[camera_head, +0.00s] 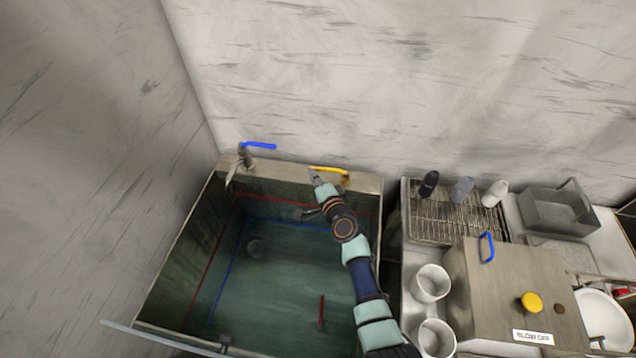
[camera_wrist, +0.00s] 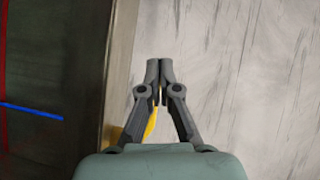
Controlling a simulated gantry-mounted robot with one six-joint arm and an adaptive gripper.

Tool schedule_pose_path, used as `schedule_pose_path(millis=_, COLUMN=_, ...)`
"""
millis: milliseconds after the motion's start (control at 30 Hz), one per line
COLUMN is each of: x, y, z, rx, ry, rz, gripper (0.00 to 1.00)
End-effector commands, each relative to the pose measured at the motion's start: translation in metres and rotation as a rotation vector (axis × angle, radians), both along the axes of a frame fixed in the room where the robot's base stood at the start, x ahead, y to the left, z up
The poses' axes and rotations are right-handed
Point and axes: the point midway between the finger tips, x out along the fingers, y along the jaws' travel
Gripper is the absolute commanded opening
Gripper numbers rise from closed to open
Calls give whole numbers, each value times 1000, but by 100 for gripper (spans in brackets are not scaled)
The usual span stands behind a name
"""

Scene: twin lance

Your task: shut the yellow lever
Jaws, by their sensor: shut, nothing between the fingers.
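The yellow lever (camera_head: 330,169) is a thin bar at the back rim of the sink, roughly level and pointing left in the head view. My gripper (camera_head: 313,174) is at its left end, just beside or over it; I cannot tell whether they touch. In the wrist view, part of the yellow lever (camera_wrist: 151,124) shows behind my gripper (camera_wrist: 158,64), between and beside the fingers. The fingertips are together with nothing between them. The lever's base is mostly hidden by my gripper and wrist.
A blue lever (camera_head: 259,146) on a tap stands at the sink's back left. The deep sink (camera_head: 172,268) lies below my arm, with the wall close behind. A wire rack (camera_head: 450,221), white cups (camera_head: 430,283) and a metal box with a yellow knob (camera_head: 530,302) stand to the right.

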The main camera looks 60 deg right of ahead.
Motion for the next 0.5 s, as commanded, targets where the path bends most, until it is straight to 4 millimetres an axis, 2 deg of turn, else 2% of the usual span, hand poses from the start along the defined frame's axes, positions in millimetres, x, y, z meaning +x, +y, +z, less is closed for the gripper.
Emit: schedule_pose_path(millis=500, x=11, y=-10, z=2, rx=-2, ry=0, rz=-112, gripper=0)
